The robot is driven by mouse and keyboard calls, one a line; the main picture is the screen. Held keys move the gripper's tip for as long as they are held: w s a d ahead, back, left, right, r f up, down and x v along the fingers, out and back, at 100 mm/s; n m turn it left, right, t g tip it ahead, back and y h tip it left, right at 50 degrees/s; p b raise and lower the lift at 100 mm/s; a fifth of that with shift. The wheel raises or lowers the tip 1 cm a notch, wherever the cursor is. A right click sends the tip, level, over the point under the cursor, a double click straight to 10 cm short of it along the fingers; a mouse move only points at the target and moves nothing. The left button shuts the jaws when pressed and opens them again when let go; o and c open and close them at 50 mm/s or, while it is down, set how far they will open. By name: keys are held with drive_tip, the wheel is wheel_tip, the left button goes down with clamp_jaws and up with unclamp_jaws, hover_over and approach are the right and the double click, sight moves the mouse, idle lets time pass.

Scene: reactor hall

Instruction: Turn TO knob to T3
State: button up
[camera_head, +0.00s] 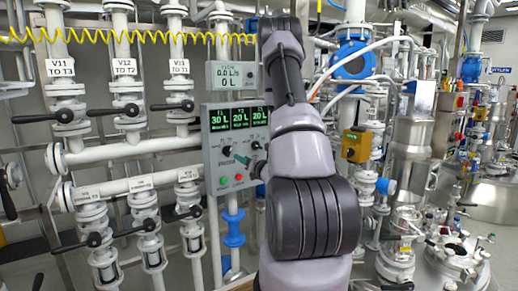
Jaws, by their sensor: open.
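A grey control panel (213,165) is mounted on the pipework left of my arm. Its upper part has three green readouts (240,118), seemingly 30 L, 20 L and 20 L. Below them are two dark knobs, a left knob (227,151) and a right knob (256,145). Their labels and pointer directions are too small to read, so I cannot tell which is TO. My gripper (252,174) is open at the panel's lower right, with greenish fingertips just below the right knob. My arm hides the rest of the gripper. I cannot tell whether the fingertips touch the panel.
A flow display (231,75) reading 0.0 L/s and 0 L sits above the panel. Green and red buttons (231,180) are low on the panel. White pipes with black-handled valves (127,110) fill the left. A yellow box (356,145) and steel vessels (408,150) stand right.

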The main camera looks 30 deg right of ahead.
drive_tip(key=shift+d, duration=0.1)
drive_tip(key=n, duration=1.6)
approach(258, 147)
drive_tip(key=w, duration=0.9)
drive_tip(key=shift+w+r, duration=0.1)
drive_tip(key=shift+w, duration=0.05)
clamp_jaws()
